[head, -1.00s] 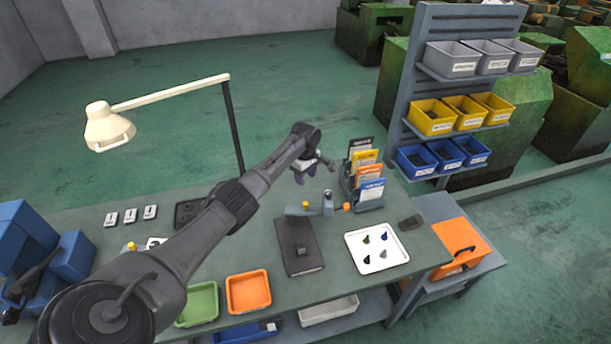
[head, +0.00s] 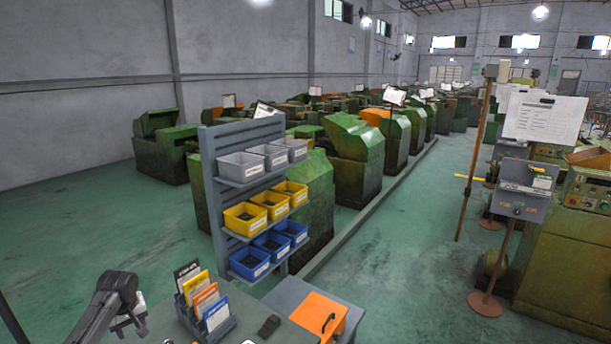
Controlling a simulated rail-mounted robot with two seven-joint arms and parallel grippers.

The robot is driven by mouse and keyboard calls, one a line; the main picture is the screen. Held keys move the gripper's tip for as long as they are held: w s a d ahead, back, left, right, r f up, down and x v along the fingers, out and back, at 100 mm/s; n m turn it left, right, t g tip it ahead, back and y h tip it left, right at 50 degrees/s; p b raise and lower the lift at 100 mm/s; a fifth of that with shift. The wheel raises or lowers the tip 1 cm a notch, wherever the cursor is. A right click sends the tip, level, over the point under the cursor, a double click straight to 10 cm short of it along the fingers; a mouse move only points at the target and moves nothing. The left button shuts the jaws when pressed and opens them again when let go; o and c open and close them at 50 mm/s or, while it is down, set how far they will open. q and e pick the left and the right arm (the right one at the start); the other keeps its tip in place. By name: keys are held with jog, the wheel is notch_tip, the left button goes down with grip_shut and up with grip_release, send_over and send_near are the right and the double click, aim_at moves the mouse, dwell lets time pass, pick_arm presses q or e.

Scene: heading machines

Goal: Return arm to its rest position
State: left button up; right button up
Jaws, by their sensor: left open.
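My left arm comes in at the bottom left of the head view. Its gripper (head: 131,324) is open and hangs over the far edge of the workbench, left of the card holder. I see nothing between its fingers. The rest of the left arm is cut off by the bottom edge of the view. My right gripper is not in view.
A card holder (head: 207,324) with several coloured cards stands on the bench right of the gripper. A rack (head: 213,180) with grey, yellow and blue bins rises behind. Green floor (head: 400,230) is open beyond.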

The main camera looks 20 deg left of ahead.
pick_arm(q)
jog(key=w+d+r+m+t+y, duration=0.2)
jog(key=w+d+r+m, duration=0.15)
jog(key=r, duration=0.35)
jog(key=w+d+r+m+t+y, duration=0.1)
jog(key=w+d+r+m+t, duration=0.2)
jog(key=d+r+m, duration=0.3)
jog(key=s+d+r+m+t+p, duration=0.1)
jog(key=s+d+r+m+t, duration=0.15)
jog(key=d, duration=0.65)
jog(key=s+d+r+m+t+p, duration=0.1)
jog(key=d+m+t+p, duration=0.15)
jog(key=d, duration=0.55)
jog(key=s+d+f+m+g+h+p, duration=0.1)
jog(key=s+d+f+h+p, duration=0.3)
jog(key=s+d, duration=1)
jog(key=s+d+f+g+p, duration=0.1)
jog(key=s+d+f+g, duration=0.1)
jog(key=s+f, duration=0.4)
jog(key=s+d+f+g+h+p, duration=0.1)
jog(key=s+f+g, duration=0.3)
jog(key=s, duration=1.1)
notch_tip(320, 180, down, 3)
jog(key=shift+s+d+r+n, duration=0.15)
jog(key=shift+d+n, duration=0.2)
jog(key=shift+d, duration=0.25)
